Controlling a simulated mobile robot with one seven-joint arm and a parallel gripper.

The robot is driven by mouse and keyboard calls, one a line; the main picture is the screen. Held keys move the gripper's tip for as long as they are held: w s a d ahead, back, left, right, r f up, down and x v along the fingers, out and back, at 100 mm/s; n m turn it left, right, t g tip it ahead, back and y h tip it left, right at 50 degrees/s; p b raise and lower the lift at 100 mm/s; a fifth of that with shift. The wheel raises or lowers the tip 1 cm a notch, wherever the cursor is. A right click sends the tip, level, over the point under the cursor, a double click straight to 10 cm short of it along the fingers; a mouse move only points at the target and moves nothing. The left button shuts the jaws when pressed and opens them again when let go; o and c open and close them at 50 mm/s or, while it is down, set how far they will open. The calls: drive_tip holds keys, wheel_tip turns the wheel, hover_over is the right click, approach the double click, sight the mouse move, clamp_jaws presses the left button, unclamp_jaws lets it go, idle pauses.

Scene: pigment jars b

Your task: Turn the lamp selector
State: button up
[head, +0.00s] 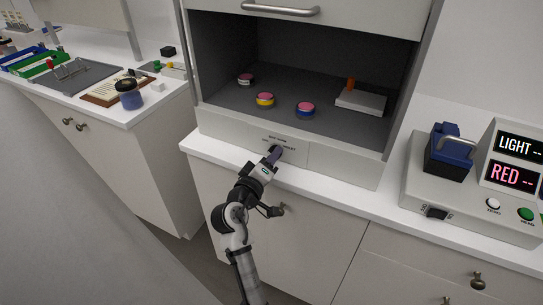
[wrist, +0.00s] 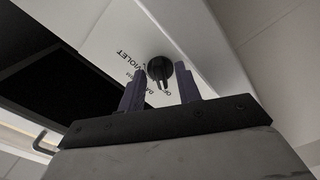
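The lamp selector is a round black knob (wrist: 160,69) on the pale front panel of the cabinet. Printed words stand around it in the wrist view; "VIOLET" is readable, the others are partly hidden or too small. My gripper (wrist: 160,91) is open, its two purple fingers on either side of the knob, with gaps showing on both sides. In the head view my gripper (head: 274,155) is at the panel (head: 235,133) under the cabinet opening and covers most of the knob.
The open cabinet above holds several jars, among them a yellow-banded jar (head: 265,100) and a blue-banded jar (head: 305,110), and a white block (head: 361,101). A raised door with a handle (head: 281,10) is above. A device with displays (head: 516,160) stands right.

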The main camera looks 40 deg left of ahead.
drive_tip(key=shift+w, duration=0.1)
clamp_jaws()
drive_tip(key=shift+f+m+b, duration=0.15)
drive_tip(key=shift+m+b, duration=0.15)
drive_tip(key=shift+b, duration=0.2)
drive_tip(key=shift+m+b, duration=0.3)
drive_tip(key=shift+b, duration=0.15)
drive_tip(key=m+b, duration=0.2)
drive_tip(key=b, duration=0.1)
drive_tip(key=shift+f, duration=0.15)
drive_tip(key=m+b, duration=0.2)
drive_tip(key=b, duration=0.1)
drive_tip(key=shift+m, duration=0.4)
drive_tip(key=shift+m+b, duration=0.9)
drive_tip(key=shift+r, duration=0.25)
